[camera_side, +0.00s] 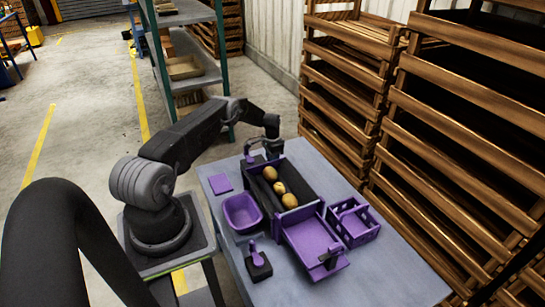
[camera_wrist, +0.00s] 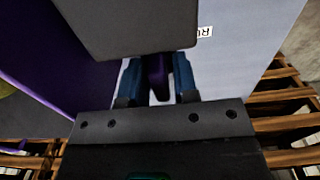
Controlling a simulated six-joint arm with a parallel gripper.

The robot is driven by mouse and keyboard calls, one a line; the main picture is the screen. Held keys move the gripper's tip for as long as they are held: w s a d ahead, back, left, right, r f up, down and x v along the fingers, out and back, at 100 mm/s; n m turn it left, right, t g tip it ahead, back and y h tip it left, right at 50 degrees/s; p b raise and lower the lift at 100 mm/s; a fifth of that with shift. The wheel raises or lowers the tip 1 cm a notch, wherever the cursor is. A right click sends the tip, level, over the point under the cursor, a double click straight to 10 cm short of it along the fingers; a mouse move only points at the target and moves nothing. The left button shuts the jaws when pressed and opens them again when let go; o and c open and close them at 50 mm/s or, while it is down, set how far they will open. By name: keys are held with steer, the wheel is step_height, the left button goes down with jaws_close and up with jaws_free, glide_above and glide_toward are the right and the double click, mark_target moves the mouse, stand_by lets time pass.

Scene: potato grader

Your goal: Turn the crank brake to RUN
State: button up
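My gripper (camera_side: 274,152) is low at the far end of the purple and dark grader, over the table. In the wrist view, the two blue fingers of my gripper (camera_wrist: 157,72) stand apart with a narrow purple handle part (camera_wrist: 157,80) between them. I cannot tell whether they press on it. A large grey block above hides the fingertips' far side. A white label (camera_wrist: 204,32) with letters like "RU" lies to the right on the pale surface; the rest of its word is hidden. In the side view, the brake is too small to make out beside my gripper.
The grader (camera_side: 311,236) holds several potatoes (camera_side: 279,187). A purple tub (camera_side: 243,211), a purple crate (camera_side: 352,222), a dark block with a purple lever (camera_side: 258,262) and a flat purple pad (camera_side: 220,184) surround it on the table (camera_side: 370,285). Wooden crates (camera_side: 480,140) stand close behind at right.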

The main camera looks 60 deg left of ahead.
steer(key=n, duration=1)
stand_by(0.3)
steer(key=o, duration=0.3)
steer(key=shift+r, duration=2.5)
steer(key=shift+r, duration=0.95)
steer(key=shift+f, duration=3.45)
